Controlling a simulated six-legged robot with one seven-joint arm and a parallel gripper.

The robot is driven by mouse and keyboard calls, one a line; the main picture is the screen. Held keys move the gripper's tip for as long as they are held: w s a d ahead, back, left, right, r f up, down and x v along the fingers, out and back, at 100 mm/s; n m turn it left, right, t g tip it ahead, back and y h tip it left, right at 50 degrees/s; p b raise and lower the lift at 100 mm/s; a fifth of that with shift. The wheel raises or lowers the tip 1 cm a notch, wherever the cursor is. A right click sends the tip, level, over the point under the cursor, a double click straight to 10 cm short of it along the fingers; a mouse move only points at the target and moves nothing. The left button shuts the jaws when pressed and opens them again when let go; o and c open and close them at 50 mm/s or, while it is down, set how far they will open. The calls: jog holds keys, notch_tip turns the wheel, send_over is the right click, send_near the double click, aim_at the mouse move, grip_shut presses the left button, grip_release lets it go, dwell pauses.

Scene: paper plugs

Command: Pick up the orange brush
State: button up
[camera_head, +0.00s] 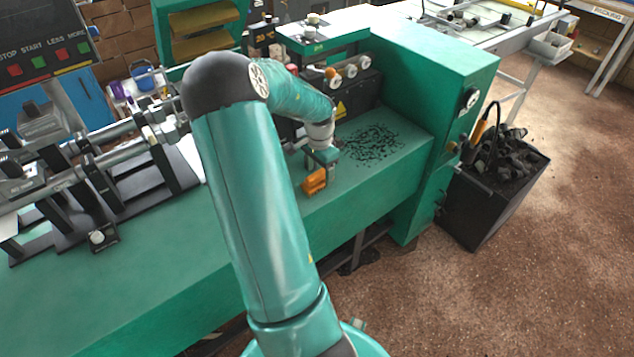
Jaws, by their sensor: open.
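The orange brush (315,181) lies on the green machine bench (345,188), close to its front edge. My gripper (321,166) is just above and behind the brush, pointing down at it. It is open. The fingertips are small in the picture and partly hidden, so I cannot tell whether they touch the brush or stand around it.
Dark scraps (372,145) lie on the bench to the right of my gripper. A green machine housing (440,85) rises beyond them. A black bin (492,190) full of dark pieces stands on the floor at right. Metal rods and clamps (95,170) fill the bench's left side.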

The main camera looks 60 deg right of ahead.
aim_at(318, 173)
jog(key=shift+w+f, duration=0.2)
jog(key=shift+f, duration=1.75)
jog(key=c, duration=1.1)
jog(key=shift+r, duration=0.15)
jog(key=shift+r, duration=0.6)
jog(key=s+a+r, duration=0.2)
jog(key=s+r, duration=0.9)
jog(key=s, duration=0.2)
jog(key=shift+s+a+r, duration=0.25)
jog(key=shift+s+r, duration=0.05)
jog(key=shift+s, duration=0.1)
